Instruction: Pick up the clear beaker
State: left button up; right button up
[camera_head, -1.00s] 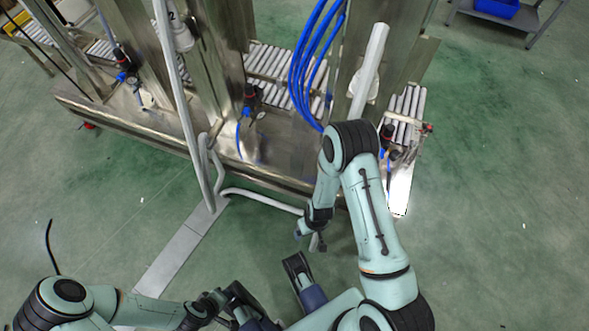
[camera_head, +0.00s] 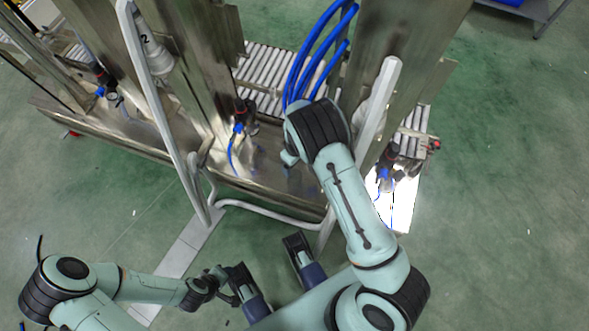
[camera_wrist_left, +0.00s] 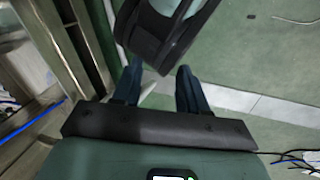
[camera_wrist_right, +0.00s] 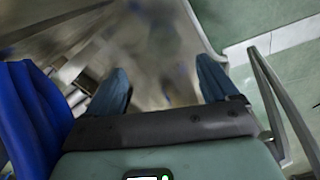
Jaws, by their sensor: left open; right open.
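I cannot make out the clear beaker in any view. My right gripper (camera_wrist_right: 162,68) is open and empty in its wrist view, with blurred bare metal beyond its fingers. In the head view only a small teal part by my right gripper (camera_head: 291,157) shows beside the big dark joint; its fingers are hidden there. My left gripper (camera_head: 222,286) is low in the head view, left of centre. Its wrist view shows both dark blue fingers (camera_wrist_left: 159,68) apart, with a large black part, likely mine, beyond them.
A steel machine (camera_head: 290,182) with roller tracks (camera_head: 268,75) stands ahead. Blue hoses (camera_head: 318,55) hang near my right arm and loom at the left of its wrist view (camera_wrist_right: 30,120). A white bent rail (camera_head: 265,215) runs along the machine's near side. Green floor (camera_head: 510,210) is clear at right.

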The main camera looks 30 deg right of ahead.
jog(key=b, duration=0.2)
send_over(295, 178)
jog(key=s, duration=0.1)
jog(key=f, duration=0.8)
jog(key=shift+a+f, duration=0.15)
jog(key=shift+a, duration=0.05)
notch_tip(295, 178, down, 4)
jog(key=shift+s+a+r+b, duration=0.1)
jog(key=shift+a+b, duration=0.05)
jog(key=shift+b, duration=0.7)
jog(key=shift+f, duration=0.35)
pick_arm(q)
jog(key=w+a+f+t+y, duration=0.1)
jog(key=w+a+f, duration=0.2)
jog(key=w+f, duration=0.1)
jog(key=shift+f, duration=0.4)
jog(key=shift+w+a, duration=0.1)
pick_arm(e)
jog(key=c, duration=1.1)
